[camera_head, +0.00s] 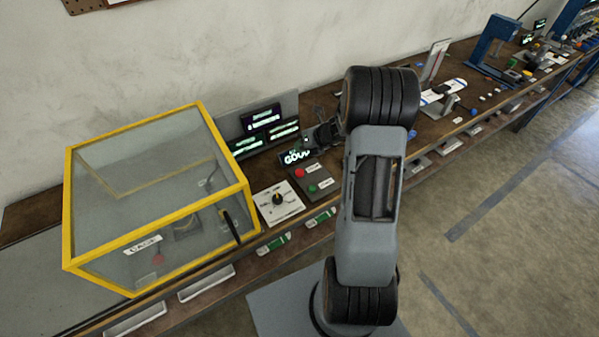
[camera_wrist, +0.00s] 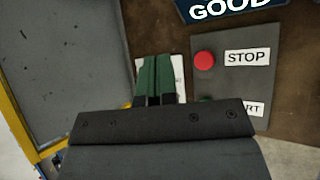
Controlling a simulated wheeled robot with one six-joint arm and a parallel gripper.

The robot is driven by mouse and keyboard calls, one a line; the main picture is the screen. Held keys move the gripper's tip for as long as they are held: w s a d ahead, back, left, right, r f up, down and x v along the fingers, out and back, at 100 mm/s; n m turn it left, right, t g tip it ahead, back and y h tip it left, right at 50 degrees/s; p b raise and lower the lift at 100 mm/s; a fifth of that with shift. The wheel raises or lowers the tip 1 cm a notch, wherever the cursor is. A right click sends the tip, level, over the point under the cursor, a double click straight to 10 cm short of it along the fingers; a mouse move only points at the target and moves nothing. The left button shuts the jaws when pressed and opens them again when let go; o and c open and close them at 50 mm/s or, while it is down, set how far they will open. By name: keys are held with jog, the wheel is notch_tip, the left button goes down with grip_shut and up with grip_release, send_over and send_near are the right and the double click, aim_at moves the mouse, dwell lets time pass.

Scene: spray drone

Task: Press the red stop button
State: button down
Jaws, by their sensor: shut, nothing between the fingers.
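The red stop button (camera_head: 299,173) sits on a dark grey panel (camera_head: 322,193) on the bench, right of the yellow-framed box. In the wrist view the red button (camera_wrist: 204,57) lies beside a white STOP label (camera_wrist: 247,57), to the right of and beyond my fingertips. My gripper (camera_wrist: 156,62) has its two green fingers shut together with nothing between them. It is apart from the button in the picture. The green start button (camera_head: 312,188) shows in the head view; in the wrist view my gripper body mostly hides it and part of the START label.
The yellow-framed clear box (camera_head: 150,200) stands left. A white dial panel (camera_head: 278,203) lies between it and the button panel. A lit GOOD display (camera_head: 296,156) and other screens (camera_head: 262,120) stand behind. Tools and parts cover the bench further right; open floor (camera_head: 500,230) lies in front.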

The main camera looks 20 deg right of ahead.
aim_at(301, 171)
jog(key=shift+f+b, duration=3.65)
jog(key=shift+f, duration=1.1)
jog(key=shift+f+b, duration=0.55)
jog(key=shift+b, duration=0.05)
jog(key=shift+r, duration=0.15)
jog(key=shift+r+p, duration=0.85)
jog(key=shift+p, duration=0.1)
jog(key=shift+r, duration=0.1)
notch_tip(301, 171, up, 5)
jog(key=p, duration=0.4)
jog(key=shift+p, duration=0.4)
